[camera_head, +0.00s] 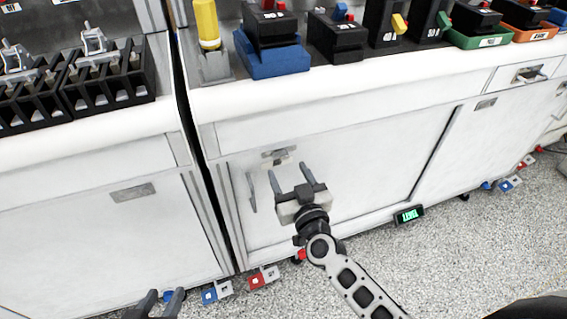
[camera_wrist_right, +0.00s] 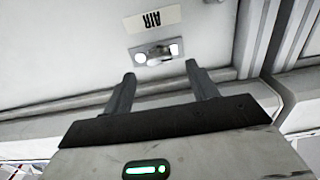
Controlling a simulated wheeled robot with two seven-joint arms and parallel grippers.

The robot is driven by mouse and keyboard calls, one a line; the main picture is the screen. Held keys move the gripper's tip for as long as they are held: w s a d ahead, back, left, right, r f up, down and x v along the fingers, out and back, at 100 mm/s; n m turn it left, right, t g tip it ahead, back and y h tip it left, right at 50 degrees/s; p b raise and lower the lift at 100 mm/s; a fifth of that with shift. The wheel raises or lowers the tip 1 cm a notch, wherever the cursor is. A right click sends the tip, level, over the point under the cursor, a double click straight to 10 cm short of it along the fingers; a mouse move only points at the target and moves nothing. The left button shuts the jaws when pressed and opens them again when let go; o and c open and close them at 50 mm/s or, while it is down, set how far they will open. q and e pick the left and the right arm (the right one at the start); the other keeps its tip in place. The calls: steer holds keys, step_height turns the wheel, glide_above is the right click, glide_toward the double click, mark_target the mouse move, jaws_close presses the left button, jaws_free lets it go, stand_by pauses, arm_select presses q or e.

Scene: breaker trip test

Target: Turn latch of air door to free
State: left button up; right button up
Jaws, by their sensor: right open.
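The latch (camera_wrist_right: 156,53) is a small metal plate with a turning piece on the white air door (camera_head: 340,160). An "AIR" label (camera_wrist_right: 152,20) sits beside it, upside down in the right wrist view. In the head view the latch (camera_head: 279,157) shows just beyond my right gripper (camera_head: 290,168). My right gripper is open and empty, its fingers pointing at the latch area, with the latch between and beyond the fingertips in the wrist view (camera_wrist_right: 162,70). Contact does not show. My left gripper (camera_head: 162,293) is at the bottom edge, fingers apart, mostly cut off.
A thin grey vertical handle (camera_head: 251,192) stands left of the right gripper. Breakers, including one on a blue base (camera_head: 270,58), line the counter (camera_head: 330,80) above. Red and blue tagged pieces (camera_head: 264,277) lie along the cabinet foot. A small lit display (camera_head: 409,215) is low right.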

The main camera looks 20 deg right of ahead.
mark_target(282, 159)
steer(key=shift+w, duration=2.25)
steer(key=shift+c, duration=0.4)
steer(key=c, duration=0.9)
